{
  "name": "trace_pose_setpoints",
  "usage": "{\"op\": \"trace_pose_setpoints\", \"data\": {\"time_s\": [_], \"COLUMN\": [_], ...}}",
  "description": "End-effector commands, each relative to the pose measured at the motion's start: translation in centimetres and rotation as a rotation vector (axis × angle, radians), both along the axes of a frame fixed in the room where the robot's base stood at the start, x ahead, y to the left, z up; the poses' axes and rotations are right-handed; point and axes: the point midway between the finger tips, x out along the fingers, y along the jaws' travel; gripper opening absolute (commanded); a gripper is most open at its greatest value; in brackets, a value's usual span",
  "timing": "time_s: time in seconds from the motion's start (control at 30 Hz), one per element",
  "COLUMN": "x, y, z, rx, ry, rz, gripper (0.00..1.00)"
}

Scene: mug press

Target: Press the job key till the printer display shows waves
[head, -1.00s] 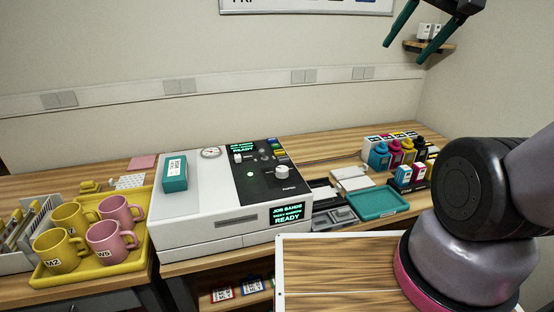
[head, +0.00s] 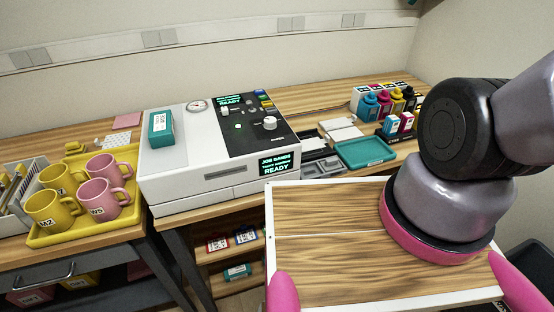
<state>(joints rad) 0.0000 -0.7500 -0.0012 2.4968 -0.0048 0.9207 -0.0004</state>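The white printer (head: 217,175) stands on the wooden counter, left of centre. Its front display (head: 279,163) reads JOB BANDS and READY in green. A smaller display (head: 229,100) on the dark top panel (head: 252,133) also reads READY. The panel carries a lit green round button (head: 239,126), white knobs (head: 270,123) and a column of small coloured keys (head: 265,99). The key labels are too small to read, so I cannot tell which is the job key.
A teal box (head: 161,129) lies on the printer's left top. A yellow tray (head: 135,205) with pink and yellow mugs stands left. A teal tray (head: 365,153) and ink bottles (head: 386,102) stand right. Shelves below hold small boxes.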

Motion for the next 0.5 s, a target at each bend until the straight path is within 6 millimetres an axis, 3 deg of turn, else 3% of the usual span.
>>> {"op": "trace_pose_setpoints", "data": {"time_s": [0.13, 0.3, 0.33, 0.5], "x": [0.00, 0.00, 0.00, 0.00], "y": [0.00, 0.00, 0.00, 0.00], "z": [0.00, 0.00, 0.00, 0.00], "rx": [0.000, 0.000, 0.000, 0.000], "ry": [0.000, 0.000, 0.000, 0.000], "rz": [0.000, 0.000, 0.000, 0.000], "gripper": [0.70, 0.05, 0.00, 0.00]}}
